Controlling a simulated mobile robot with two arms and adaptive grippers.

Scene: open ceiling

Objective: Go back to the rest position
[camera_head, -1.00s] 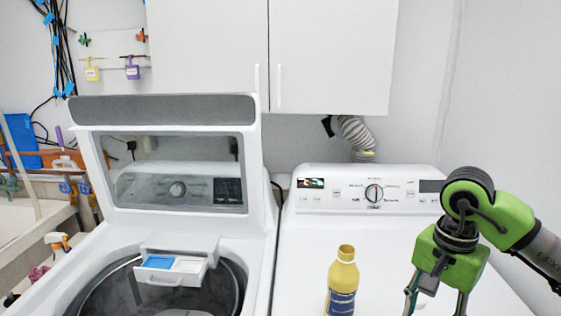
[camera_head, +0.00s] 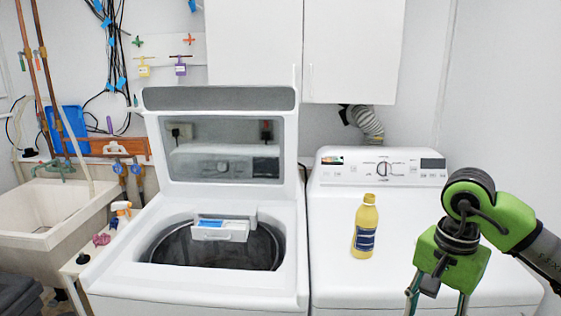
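My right gripper (camera_head: 438,298) comes in from the right, green and dark grey, pointing down over the front right of the dryer. Its two fingers are spread apart with nothing seen between them; the fingertips are cut off by the bottom edge. A yellow bottle (camera_head: 365,228) with a blue label stands upright on the dryer top, left of the gripper and apart from it. My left gripper does not show in the head view.
The washer (camera_head: 105,277) stands open, its lid (camera_head: 218,98) raised and its dispenser drawer (camera_head: 219,233) out over the drum. The dryer (camera_head: 330,284) stands to its right. A utility sink (camera_head: 22,238) is at left. A spray bottle (camera_head: 121,209) stands on the ledge. Cabinets (camera_head: 352,50) hang above.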

